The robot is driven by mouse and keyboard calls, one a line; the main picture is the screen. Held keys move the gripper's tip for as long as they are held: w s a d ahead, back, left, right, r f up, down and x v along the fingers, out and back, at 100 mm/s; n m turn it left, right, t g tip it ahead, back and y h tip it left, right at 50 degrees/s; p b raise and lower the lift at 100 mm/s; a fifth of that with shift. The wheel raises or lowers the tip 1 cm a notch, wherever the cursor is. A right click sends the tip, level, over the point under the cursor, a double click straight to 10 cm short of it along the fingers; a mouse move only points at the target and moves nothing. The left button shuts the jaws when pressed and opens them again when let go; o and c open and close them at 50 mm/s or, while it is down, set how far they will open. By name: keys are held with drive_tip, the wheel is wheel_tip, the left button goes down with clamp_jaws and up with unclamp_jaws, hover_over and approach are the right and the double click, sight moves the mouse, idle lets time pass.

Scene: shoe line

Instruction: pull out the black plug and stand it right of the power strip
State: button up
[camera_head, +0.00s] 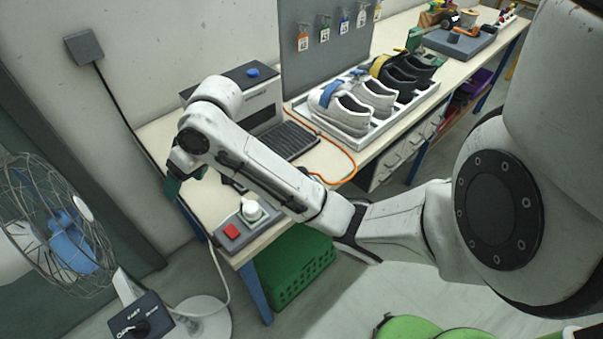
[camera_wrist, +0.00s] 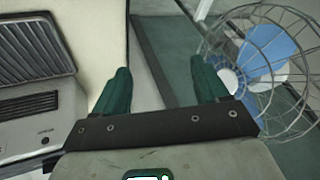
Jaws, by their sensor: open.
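The grey power strip (camera_head: 245,234) lies at the near corner of the workbench. It has a red switch (camera_head: 232,231) and a white plug (camera_head: 251,208) standing in it. A small dark shape (camera_head: 234,184) shows beside my forearm, behind the strip. My arm covers part of it, and I cannot tell whether it is the black plug. My gripper (camera_wrist: 163,88) has its dark green fingers apart with nothing between them. In the head view it hangs by the bench's left edge, left of and above the strip. The strip does not show in the wrist view.
A grey machine (camera_head: 262,115) with a grille stands at the back of the bench (camera_head: 160,132). A shoe tray (camera_head: 375,128) is farther right, with an orange cable nearby. A wire-cage fan (camera_head: 58,225) stands left of the bench, and a green crate (camera_head: 297,268) sits below it.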

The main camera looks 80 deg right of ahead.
drive_tip(key=s+d+f+m+g, duration=0.1)
drive_tip(key=s+d+g, duration=0.1)
drive_tip(key=s+d, duration=0.4)
drive_tip(key=s+d+f+m+g+h, duration=0.1)
drive_tip(key=s+d+f, duration=0.1)
drive_tip(key=s+d, duration=0.5)
drive_tip(key=s+d+f+m+g+h+p, duration=0.1)
drive_tip(key=s+d+g, duration=0.1)
drive_tip(key=s+d, duration=0.4)
drive_tip(key=shift+s+d+f+m+g, duration=0.25)
drive_tip(key=shift+s+d+m+g, duration=0.05)
drive_tip(key=shift+d, duration=0.05)
drive_tip(key=shift+f, duration=0.15)
wheel_tip(320, 180, down, 9)
drive_tip(key=b, duration=0.7)
drive_tip(key=shift+w, duration=0.1)
drive_tip(key=shift+r+p, duration=0.2)
drive_tip(key=shift+p, duration=0.2)
clamp_jaws()
idle(0.4)
